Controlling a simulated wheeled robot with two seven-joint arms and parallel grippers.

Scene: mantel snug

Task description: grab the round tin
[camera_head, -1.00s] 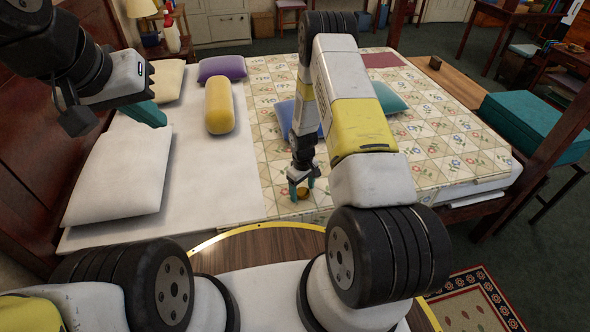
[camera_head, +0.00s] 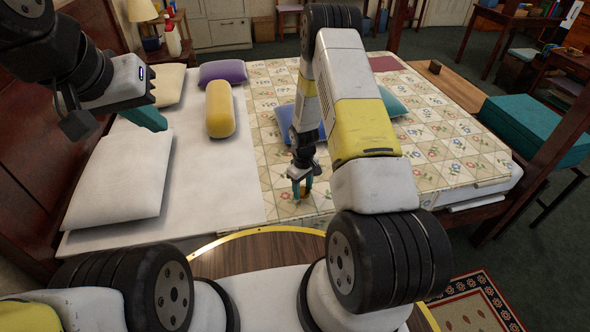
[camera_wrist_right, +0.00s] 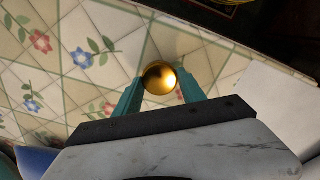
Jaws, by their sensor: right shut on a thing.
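The round tin (camera_wrist_right: 160,78) is gold and shiny. In the right wrist view it sits between the two teal fingers of my right gripper (camera_wrist_right: 160,92), which are shut on it. In the head view my right gripper (camera_head: 302,190) points down over the near edge of the patterned bedspread, and only a small bit of the tin (camera_head: 305,191) shows at its fingertips. I cannot tell whether the tin is touching the bedspread. My left gripper (camera_head: 146,116) is at the upper left, above the pillows. Its teal finger part shows, but its opening cannot be made out.
The bed has a floral patchwork bedspread (camera_head: 440,130), a white pillow (camera_head: 120,175), a yellow bolster (camera_head: 219,110), a purple cushion (camera_head: 222,73) and blue cushions. A teal-topped stool (camera_head: 535,128) stands to the right. A dark bedpost rises at the right.

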